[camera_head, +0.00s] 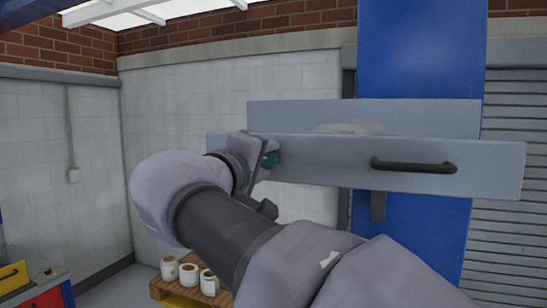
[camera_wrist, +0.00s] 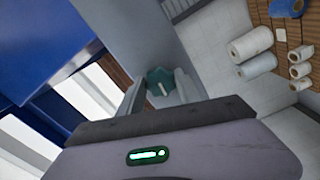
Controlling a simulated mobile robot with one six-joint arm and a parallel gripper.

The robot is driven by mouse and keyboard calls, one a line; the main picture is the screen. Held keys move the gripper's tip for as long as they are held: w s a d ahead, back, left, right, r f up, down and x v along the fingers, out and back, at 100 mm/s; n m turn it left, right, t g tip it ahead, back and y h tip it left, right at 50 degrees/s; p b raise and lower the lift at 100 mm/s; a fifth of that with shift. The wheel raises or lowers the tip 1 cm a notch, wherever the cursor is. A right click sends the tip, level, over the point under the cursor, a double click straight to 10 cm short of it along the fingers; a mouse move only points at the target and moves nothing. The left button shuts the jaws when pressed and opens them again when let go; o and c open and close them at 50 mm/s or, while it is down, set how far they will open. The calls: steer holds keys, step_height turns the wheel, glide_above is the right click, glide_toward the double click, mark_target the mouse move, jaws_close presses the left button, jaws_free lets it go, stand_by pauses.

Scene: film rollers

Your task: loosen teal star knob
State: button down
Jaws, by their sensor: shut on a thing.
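The teal star knob (camera_wrist: 160,80) shows between my gripper's two fingers in the wrist view, with a pale bar mark on its face. My gripper (camera_wrist: 158,92) is shut on it, one finger on each side. My wrist and arm hide the rest of the knob there.
The grey panel has a black bar handle (camera_head: 413,166) and stands in front of a blue column (camera_head: 418,60). Below, a wooden pallet (camera_head: 182,294) holds several white rolls (camera_head: 189,274). A red cabinet (camera_head: 40,294) is at the far lower left. A grey slatted shutter (camera_head: 515,230) is at right.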

steer(key=shift+r+n, duration=0.15)
steer(key=shift+n, duration=0.75)
steer(key=c, duration=0.8)
jaws_free()
steer(key=shift+f, duration=0.2)
